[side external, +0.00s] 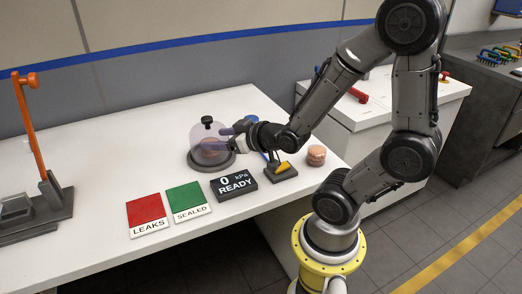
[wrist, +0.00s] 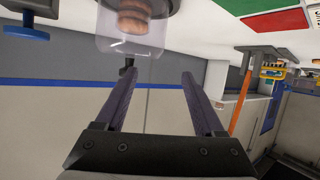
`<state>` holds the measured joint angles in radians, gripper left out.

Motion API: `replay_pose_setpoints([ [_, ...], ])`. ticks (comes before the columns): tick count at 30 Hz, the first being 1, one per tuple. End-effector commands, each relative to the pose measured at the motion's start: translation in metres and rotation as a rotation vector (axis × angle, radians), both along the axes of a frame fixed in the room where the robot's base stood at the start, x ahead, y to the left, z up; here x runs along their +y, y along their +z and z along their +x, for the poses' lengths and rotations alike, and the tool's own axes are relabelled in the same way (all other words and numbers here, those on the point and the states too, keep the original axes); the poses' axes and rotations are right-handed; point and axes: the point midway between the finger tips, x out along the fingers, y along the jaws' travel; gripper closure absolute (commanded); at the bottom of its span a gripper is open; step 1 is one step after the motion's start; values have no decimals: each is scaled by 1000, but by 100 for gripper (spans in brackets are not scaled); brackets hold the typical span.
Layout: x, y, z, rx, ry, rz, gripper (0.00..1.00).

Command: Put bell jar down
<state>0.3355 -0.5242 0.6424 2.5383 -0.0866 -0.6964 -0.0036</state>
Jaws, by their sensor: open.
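The clear bell jar (side external: 206,136) with a black knob stands upright on a dark round base (side external: 197,164). A brownish round item (side external: 213,148) shows inside it. In the wrist view the jar (wrist: 135,46) appears upside down at the top, with its knob (wrist: 127,67) by the left fingertip. My gripper (side external: 228,138) is open at the right side of the jar. In the wrist view the fingers of my gripper (wrist: 158,75) are wide apart with nothing held between them. I cannot tell whether a finger touches the jar.
A display reading 0 kPa READY (side external: 234,185), a yellow lever (side external: 283,167) and a brownish round stack (side external: 316,154) are close by. Red LEAKS (side external: 146,208) and green SEALED (side external: 185,196) pads lie in front. An orange post (side external: 34,130) stands left. The white table's back left is clear.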

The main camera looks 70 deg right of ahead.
Motion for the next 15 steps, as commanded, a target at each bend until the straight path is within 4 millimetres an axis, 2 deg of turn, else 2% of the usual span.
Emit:
replay_pose_setpoints([
  [4,19,12,-5,120,44,27,29],
  [8,37,23,-21,241,83,54,29],
  [11,52,32,-40,336,114,75,29],
  [15,72,44,-75,468,160,101,29],
])
